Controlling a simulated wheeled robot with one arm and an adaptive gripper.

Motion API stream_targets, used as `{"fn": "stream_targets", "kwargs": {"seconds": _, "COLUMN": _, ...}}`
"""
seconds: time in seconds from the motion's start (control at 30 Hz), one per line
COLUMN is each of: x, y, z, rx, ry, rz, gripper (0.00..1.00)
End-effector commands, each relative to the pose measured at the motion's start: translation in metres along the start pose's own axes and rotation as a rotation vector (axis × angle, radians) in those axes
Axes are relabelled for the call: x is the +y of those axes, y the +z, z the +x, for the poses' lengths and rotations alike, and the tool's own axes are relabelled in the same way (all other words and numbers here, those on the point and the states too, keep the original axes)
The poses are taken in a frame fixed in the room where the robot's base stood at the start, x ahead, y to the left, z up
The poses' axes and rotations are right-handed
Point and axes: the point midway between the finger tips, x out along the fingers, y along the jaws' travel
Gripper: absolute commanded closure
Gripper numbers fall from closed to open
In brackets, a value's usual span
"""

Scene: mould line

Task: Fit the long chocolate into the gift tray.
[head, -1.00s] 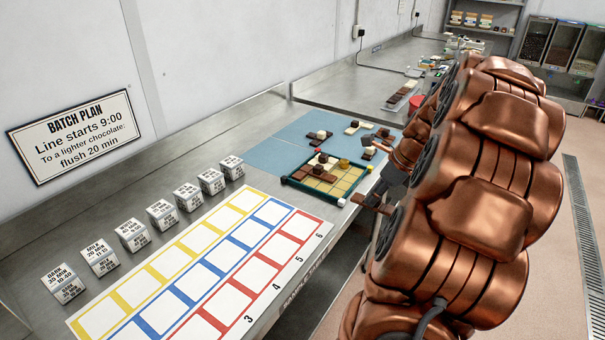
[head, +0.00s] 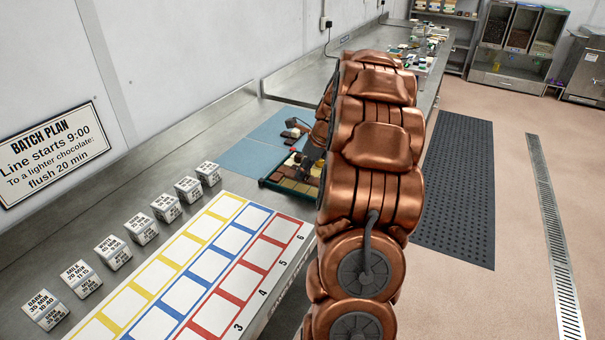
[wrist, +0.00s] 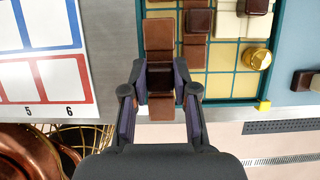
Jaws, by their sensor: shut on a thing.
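In the wrist view my gripper (wrist: 161,84) is shut on the long chocolate (wrist: 158,36), a brown bar of several squares in a row with a darker raised piece between my fingers. The gift tray (wrist: 224,101) has a green rim and a yellow grid floor. The bar overlaps the tray's left part in this view, and its near end reaches past the tray's near rim. Its height above the tray cannot be told. Brown, dark and white pieces sit in the tray right of the bar. In the head view my arm hides part of the tray (head: 286,189).
A dark and white piece (wrist: 302,80) lies on the blue mat (head: 243,158). A printed grid sheet (head: 186,293) and several labelled cubes (head: 142,228) lie on the near bench.

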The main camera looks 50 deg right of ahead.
Motion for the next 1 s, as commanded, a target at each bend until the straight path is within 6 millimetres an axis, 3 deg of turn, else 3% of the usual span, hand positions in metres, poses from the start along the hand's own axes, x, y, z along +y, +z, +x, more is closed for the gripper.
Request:
{"fn": "stream_targets", "kwargs": {"seconds": 0.2, "x": -0.003, "y": 0.009, "z": 0.006, "rx": -0.001, "ry": 0.001, "rz": 0.001, "gripper": 1.0}}
{"fn": "stream_targets", "kwargs": {"seconds": 0.53, "x": -0.003, "y": -0.004, "z": 0.036, "rx": -0.001, "ry": 0.002, "rz": 0.001, "gripper": 1.0}}
{"fn": "stream_targets", "kwargs": {"seconds": 0.9, "x": -0.003, "y": -0.006, "z": 0.04, "rx": -0.001, "ry": 0.001, "rz": 0.001, "gripper": 1.0}}
{"fn": "stream_targets", "kwargs": {"seconds": 0.93, "x": -0.003, "y": -0.006, "z": 0.04, "rx": -0.001, "ry": 0.0, "rz": 0.001, "gripper": 0.69}}
{"fn": "stream_targets", "kwargs": {"seconds": 1.0, "x": -0.003, "y": -0.006, "z": 0.039, "rx": -0.001, "ry": 0.0, "rz": 0.001, "gripper": 0.62}}
